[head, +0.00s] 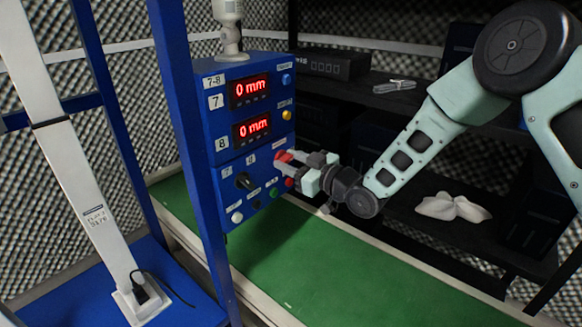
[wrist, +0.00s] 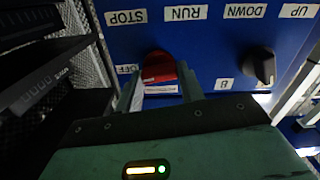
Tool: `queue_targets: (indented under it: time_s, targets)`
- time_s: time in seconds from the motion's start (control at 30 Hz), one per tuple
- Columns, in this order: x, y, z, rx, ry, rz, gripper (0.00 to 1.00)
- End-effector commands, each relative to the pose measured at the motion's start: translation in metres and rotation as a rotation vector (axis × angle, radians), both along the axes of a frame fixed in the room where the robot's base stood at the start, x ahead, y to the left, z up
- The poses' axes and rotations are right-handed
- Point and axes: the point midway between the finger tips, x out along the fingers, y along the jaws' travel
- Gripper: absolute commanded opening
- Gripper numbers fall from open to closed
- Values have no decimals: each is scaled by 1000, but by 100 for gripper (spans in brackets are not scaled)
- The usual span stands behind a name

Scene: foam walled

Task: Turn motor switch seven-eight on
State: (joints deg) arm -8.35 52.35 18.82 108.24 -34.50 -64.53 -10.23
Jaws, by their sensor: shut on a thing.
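The blue control box (head: 215,165) carries the "7-8" label at its upper left. A red switch knob (head: 282,157) sits on its lower right front. In the wrist view, which is upside down, the red knob (wrist: 160,66) has an "OFF" label (wrist: 127,69) beside it. My gripper (head: 297,166) reaches in from the right and is shut on the red knob, with one finger on each side of it in the wrist view (wrist: 161,80). The fingers hide part of the knob and its plate. Two red displays (head: 250,90) read 0 mm.
A black selector knob (head: 243,180) sits left of the red one, with several coloured buttons below. A blue post (head: 190,130) stands close to the box's left. A dark shelf (head: 440,210) with white objects stands behind my arm. The green surface (head: 310,260) below is clear.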

Motion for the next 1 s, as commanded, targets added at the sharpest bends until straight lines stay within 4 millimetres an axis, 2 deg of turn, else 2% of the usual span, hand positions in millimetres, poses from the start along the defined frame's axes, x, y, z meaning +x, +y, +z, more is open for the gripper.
queue_targets:
  time_s: [0.1, 1.0]
  targets:
    - [-1, 1, -5, -60, -81, 3, 15]
    - [-3, 2, -9, -585, -755, 0, 15]
